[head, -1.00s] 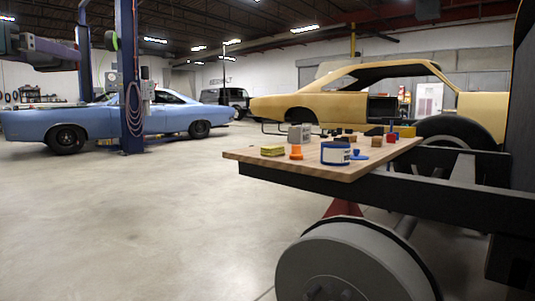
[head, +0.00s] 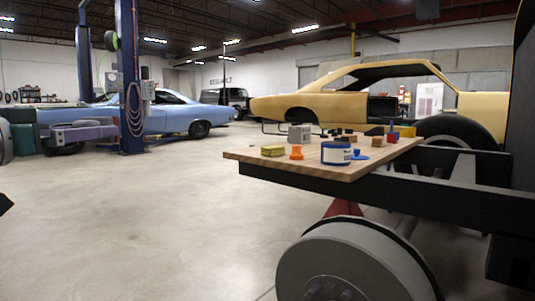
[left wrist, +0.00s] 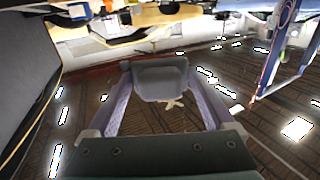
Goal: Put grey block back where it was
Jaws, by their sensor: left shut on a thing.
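My left gripper (head: 110,130) comes in from the left edge in the head view, in front of the blue car and well left of the table. Its lilac fingers point right. In the left wrist view, the two fingers of the gripper (left wrist: 158,88) are shut on a grey block (left wrist: 160,72) with rounded edges. The block is held clear in the air. In the head view I cannot make out the block clearly. My right gripper is not in view.
A wooden table (head: 345,170) at centre right bears a grey-white box (head: 299,134), a yellow-green block (head: 272,150), an orange piece (head: 296,153), a blue-and-white container (head: 336,153) and several small things. A blue post (head: 128,80) stands behind the gripper. Open floor lies left of the table.

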